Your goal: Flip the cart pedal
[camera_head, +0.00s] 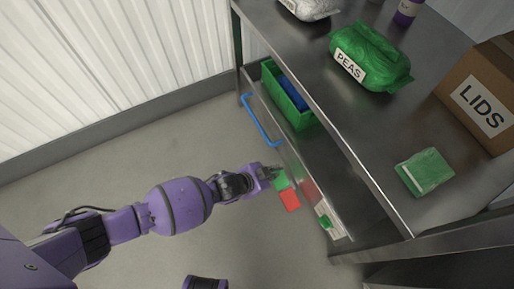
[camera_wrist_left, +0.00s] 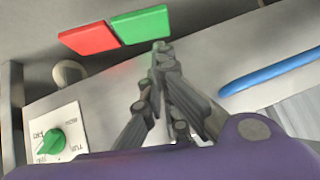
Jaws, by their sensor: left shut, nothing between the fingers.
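The cart pedal has a red pad (camera_head: 289,200) and a green pad (camera_head: 281,182), side by side at the low side of the metal cart. In the left wrist view the red pad (camera_wrist_left: 89,39) is left of the green pad (camera_wrist_left: 141,25). My left gripper (camera_head: 274,172) is shut and empty, with its fingertips at the green pad in the head view. In the left wrist view the fingertips (camera_wrist_left: 162,47) are just below the green pad's right part; I cannot tell if they touch it. My right gripper is not in view.
A blue handle (camera_head: 260,122) and a panel with a green dial (camera_head: 326,221) are on the cart's side. A green bin (camera_head: 287,103) sits on the lower shelf. A peas bag (camera_head: 371,55) and a lids box (camera_head: 484,100) are on top. The floor at left is clear.

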